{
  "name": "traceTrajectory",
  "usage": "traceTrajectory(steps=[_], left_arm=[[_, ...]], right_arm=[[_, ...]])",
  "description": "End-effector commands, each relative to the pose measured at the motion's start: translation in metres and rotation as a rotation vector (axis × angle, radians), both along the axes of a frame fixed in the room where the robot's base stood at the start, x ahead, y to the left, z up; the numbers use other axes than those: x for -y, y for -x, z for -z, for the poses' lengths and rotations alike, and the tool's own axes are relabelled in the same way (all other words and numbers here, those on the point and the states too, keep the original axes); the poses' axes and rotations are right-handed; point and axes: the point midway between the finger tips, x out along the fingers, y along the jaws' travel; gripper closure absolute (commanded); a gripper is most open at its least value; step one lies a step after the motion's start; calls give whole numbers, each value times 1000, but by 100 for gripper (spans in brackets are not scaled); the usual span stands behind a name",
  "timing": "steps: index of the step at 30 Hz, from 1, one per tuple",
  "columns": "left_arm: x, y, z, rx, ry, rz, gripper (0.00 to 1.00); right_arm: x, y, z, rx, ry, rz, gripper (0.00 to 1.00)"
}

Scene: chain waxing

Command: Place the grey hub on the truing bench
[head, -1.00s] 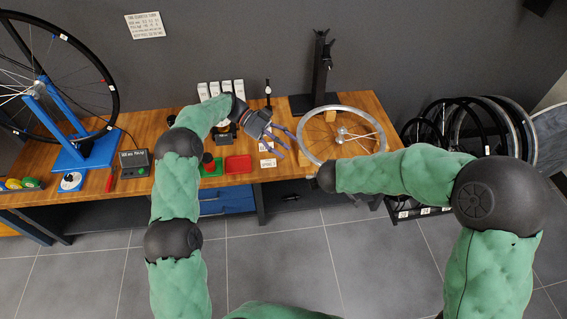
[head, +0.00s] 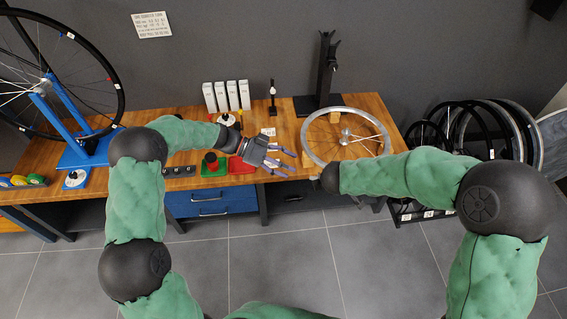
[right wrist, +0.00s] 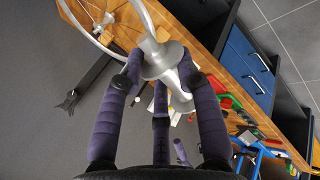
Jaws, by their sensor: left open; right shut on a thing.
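A grey metal hub (right wrist: 165,62) with a wide flange is between the purple fingers of my right gripper (right wrist: 160,85) in the right wrist view. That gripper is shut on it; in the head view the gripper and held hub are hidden. My left gripper (head: 285,158) is open and empty, near the bench's front edge, right of the red tray. The wooden bench (head: 385,108) runs along the wall. A blue truing stand (head: 88,152) holding a large black-rimmed wheel stands at its left end.
A silver-rimmed wheel (head: 310,128) lies on the bench near a black post stand (head: 325,70). A red tray (head: 238,166), a green tray (head: 212,170) and several white bottles (head: 227,97) stand mid-bench. Several wheels (head: 510,140) stand in a rack at right.

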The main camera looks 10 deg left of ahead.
Motion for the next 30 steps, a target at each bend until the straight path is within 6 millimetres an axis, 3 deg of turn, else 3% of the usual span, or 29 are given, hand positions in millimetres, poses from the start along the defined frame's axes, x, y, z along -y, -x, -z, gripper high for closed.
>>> traceTrajectory(steps=[18,30], left_arm=[[88,1,35,-2,0,4,33],[103,1,41,-1,0,2,33]], right_arm=[[0,0,0,1,0,0,100],[0,0,0,1,0,0,100]])
